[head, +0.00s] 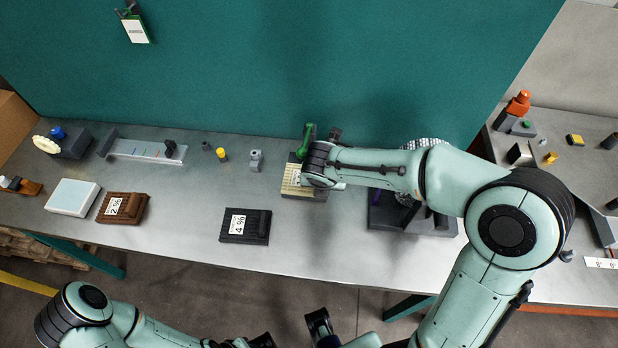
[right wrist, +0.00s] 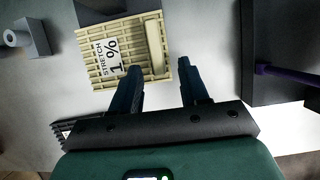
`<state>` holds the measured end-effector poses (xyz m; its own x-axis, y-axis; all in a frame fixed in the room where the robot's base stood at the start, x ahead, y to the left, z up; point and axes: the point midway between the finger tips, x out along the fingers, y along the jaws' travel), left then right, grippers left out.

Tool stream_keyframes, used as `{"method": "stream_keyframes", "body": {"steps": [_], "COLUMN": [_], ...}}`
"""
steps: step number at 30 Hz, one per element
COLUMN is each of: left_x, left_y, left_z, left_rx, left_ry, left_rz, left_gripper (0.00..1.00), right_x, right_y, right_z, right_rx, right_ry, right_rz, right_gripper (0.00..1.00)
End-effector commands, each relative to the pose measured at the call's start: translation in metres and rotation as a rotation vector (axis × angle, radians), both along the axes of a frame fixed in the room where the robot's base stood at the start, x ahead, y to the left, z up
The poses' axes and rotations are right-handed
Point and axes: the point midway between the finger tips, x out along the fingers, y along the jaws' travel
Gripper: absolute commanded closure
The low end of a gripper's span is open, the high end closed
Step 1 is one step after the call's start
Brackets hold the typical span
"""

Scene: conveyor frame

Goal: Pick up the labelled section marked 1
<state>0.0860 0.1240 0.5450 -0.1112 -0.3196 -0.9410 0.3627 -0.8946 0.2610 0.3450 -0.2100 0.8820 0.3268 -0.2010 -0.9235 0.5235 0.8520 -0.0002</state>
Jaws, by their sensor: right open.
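The section marked 1 is a cream ribbed block (head: 292,184) with a white label. It lies on the workbench, partly hidden by my right wrist in the head view. In the right wrist view the cream block (right wrist: 98,68) shows its label, "STRETCH 1%", and a raised bar at its right side.
A black ribbed block marked 4% (head: 260,228) and a brown one marked 2% (head: 133,209) lie left of the cream block. A dark fixture (head: 385,214) stands to the right. A teal panel (head: 250,70) rises behind. The bench front between the blocks is clear.

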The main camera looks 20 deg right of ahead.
Motion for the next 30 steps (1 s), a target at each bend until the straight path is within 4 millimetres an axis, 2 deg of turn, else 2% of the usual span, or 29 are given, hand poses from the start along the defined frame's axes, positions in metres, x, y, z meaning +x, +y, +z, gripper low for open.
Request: {"method": "stream_keyframes", "body": {"steps": [4,7,14,15,19,30], "left_x": [0.001,0.000,0.000,0.000,0.000,0.000], "left_y": [0.000,0.000,0.000,0.000,0.000,0.000], "left_z": [0.004,0.001,0.001,0.001,0.001,0.001], "left_rx": [0.000,0.000,0.000,0.000,0.000,0.000], "left_ry": [-0.002,-0.001,0.000,0.000,0.000,-0.001], "left_rz": [0.000,0.000,0.000,0.000,0.000,0.000], "left_gripper": [0.57,0.57,0.57,0.57,0.57,0.57], "right_x": [0.020,0.022,0.023,0.023,0.023,0.023], "right_y": [-0.013,-0.013,-0.014,-0.014,-0.014,-0.013], "right_z": [0.000,-0.010,-0.011,-0.011,-0.011,-0.010], "right_rx": [0.002,0.000,0.001,0.001,0.001,0.001], "right_ry": [0.000,0.003,0.000,0.000,0.000,0.000], "right_rz": [-0.003,0.001,0.000,0.000,0.000,0.000], "right_gripper": [0.55,0.55,0.55,0.59,1.00,1.00]}}
